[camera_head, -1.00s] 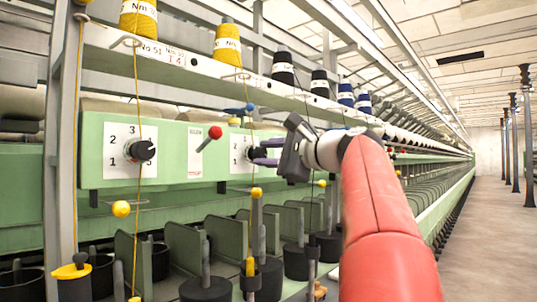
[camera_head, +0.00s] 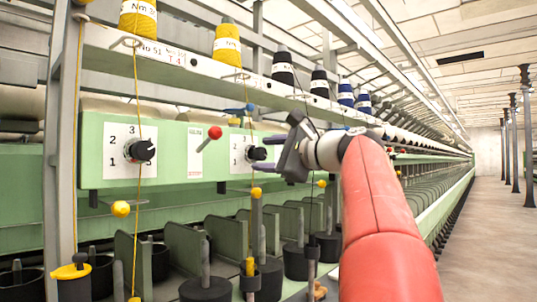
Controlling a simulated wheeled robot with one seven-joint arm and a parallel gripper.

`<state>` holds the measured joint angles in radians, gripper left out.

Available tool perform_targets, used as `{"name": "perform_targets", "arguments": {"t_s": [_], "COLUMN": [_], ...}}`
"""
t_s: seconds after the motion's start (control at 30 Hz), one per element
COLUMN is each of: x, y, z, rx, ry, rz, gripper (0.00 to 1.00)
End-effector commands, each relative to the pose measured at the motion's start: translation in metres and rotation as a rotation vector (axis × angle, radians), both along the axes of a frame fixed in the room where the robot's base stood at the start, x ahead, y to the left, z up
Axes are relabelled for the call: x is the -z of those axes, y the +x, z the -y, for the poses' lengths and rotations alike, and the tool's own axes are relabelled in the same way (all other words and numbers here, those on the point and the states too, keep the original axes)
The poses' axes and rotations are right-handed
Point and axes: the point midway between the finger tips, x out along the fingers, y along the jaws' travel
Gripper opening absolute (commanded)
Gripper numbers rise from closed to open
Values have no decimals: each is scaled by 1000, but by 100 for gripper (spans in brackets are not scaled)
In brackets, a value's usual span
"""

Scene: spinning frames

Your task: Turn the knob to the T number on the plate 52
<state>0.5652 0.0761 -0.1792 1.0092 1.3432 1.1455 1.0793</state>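A black knob (camera_head: 257,153) sits on a white dial plate (camera_head: 240,154) on the green panel. Numbers 1, 2 and 3 partly show on it; the rest of the dial is hidden behind my gripper. My gripper (camera_head: 267,153) is just right of this knob, with its two fingers apart, one above the other, and nothing seen between them. Another black knob (camera_head: 142,150) is on a dial (camera_head: 118,152) further left. The label plate (camera_head: 162,53) on the upper rail seems to read No 51, T 4. I cannot see a readable plate 52.
Yellow thread (camera_head: 136,230) hangs in front of the left dial. Yarn cones (camera_head: 227,43) stand on the rail above. Open floor (camera_head: 490,240) lies at right.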

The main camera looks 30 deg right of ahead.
Motion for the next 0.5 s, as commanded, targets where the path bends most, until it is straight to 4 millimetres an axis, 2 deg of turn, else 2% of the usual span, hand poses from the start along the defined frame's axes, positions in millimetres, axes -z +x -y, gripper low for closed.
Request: {"name": "perform_targets", "arguments": {"t_s": [0.3,0.5], "x": [0,0], "y": [-2,-28], "z": [1,10], "rx": [1,4], "ry": [-1,0], "rz": [1,3], "gripper": [51,51]}}
